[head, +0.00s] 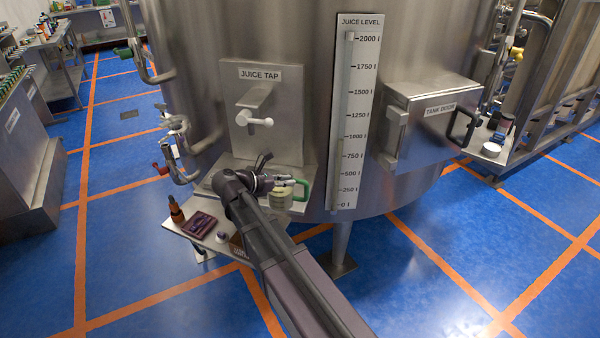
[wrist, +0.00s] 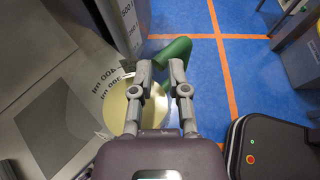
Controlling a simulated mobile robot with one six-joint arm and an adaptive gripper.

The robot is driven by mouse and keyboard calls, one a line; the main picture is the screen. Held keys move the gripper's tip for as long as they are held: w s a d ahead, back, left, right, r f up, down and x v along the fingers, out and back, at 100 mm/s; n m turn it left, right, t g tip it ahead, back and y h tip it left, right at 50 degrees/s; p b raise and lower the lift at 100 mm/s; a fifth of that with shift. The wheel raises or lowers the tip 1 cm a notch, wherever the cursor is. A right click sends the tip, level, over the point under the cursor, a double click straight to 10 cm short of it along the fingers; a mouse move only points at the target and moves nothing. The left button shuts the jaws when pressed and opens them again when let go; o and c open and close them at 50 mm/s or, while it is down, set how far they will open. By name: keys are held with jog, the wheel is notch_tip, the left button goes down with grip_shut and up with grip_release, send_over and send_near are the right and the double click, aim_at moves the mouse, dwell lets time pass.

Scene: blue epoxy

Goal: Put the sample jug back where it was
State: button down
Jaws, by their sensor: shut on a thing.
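The sample jug (head: 281,198) is a clear jug with a green handle (head: 303,190) and pale yellow contents, below and right of the juice tap (head: 258,121). In the wrist view I look down on the jug (wrist: 116,104) and its volume marks. My gripper (wrist: 160,66) is shut on the green handle (wrist: 178,49). The gripper (head: 284,182) partly hides the jug in the head view. The jug looks upright by the right part of the steel tap shelf (head: 208,182); I cannot tell whether its base touches it.
A lower side shelf (head: 178,222) holds a dark bottle (head: 176,210), a dark red box (head: 199,224) and a small white-topped item (head: 222,237). The level gauge (head: 352,140) and tank door (head: 432,118) are to the right. Blue floor is open around the tank.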

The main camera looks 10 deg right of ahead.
jog(key=w+d+f, duration=0.1)
jog(key=w+d, duration=0.3)
jog(key=w, duration=0.5)
jog(key=shift+w+d+b, duration=0.25)
jog(key=shift+d+b, duration=0.15)
jog(key=shift+w+d+f+b, duration=0.1)
jog(key=shift+w+f+b, duration=0.1)
jog(key=shift+f+b, duration=0.4)
jog(key=shift+w+d+f+b, duration=0.1)
jog(key=shift+w+f+b, duration=0.05)
jog(key=shift+f+b, duration=0.5)
jog(key=shift+w+d+f+b, duration=0.1)
jog(key=shift+w+f+b, duration=0.1)
jog(key=shift+f+b, duration=0.4)
jog(key=shift+f, duration=0.15)
jog(key=c, duration=0.6)
grip_release()
